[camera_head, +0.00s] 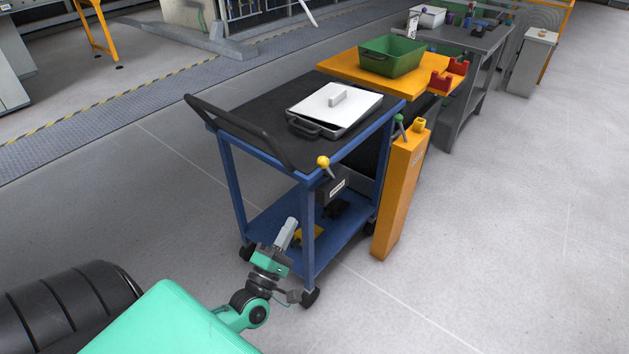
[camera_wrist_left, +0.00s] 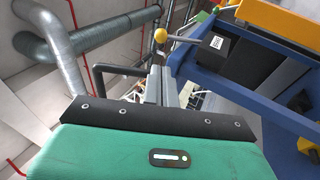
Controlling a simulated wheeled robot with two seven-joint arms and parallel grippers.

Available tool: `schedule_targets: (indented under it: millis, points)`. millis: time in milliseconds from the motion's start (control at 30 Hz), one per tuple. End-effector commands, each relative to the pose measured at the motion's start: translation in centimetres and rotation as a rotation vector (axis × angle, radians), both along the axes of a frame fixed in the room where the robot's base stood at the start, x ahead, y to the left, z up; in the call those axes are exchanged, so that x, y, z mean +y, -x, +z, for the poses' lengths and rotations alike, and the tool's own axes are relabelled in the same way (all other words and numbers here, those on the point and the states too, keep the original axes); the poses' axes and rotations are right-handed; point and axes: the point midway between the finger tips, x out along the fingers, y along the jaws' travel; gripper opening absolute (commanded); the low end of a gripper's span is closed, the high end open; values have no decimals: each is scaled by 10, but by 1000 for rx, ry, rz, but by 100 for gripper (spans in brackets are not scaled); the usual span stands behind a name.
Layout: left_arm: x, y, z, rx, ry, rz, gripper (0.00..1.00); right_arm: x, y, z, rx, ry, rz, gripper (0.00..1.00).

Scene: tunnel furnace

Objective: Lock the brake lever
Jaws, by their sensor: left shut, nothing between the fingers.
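A blue cart (camera_head: 223,165) with a black top stands in the middle of the head view. The brake lever, with a yellow ball knob (camera_head: 323,161), sticks up from a dark labelled box (camera_head: 333,190) at its near corner. In the left wrist view, the yellow knob (camera_wrist_left: 160,35) is on a rod that runs left from the box (camera_wrist_left: 218,44). My left gripper (camera_head: 291,222) is shut and empty, pointing up. It is below and left of the knob in the head view, apart from it. My right gripper is not in view.
A white lidded tray (camera_head: 310,128) lies on the cart, beside a black push handle (camera_head: 240,135). An orange post (camera_head: 398,195) with a green-knobbed lever (camera_head: 399,122) stands right of the cart. Behind is an orange table (camera_head: 340,68) with a green bin (camera_head: 392,55). The floor in front is clear.

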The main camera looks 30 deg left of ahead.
Motion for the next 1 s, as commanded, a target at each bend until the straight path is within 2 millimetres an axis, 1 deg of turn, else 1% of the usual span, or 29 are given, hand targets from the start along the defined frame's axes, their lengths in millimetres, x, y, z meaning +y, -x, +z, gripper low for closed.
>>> schedule_targets:
  millis: [167,267,367,800,1000]
  points:
    - [0,-2,0,1,-2,0,0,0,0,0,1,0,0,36]
    - [1,-8,4,1,-2,1,0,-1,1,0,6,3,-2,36]
    - [2,-21,10,-1,-2,0,0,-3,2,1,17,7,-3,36]
    - [10,-95,47,-1,-2,1,0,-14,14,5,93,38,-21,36]
    - [12,-117,57,1,-4,2,0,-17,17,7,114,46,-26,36]
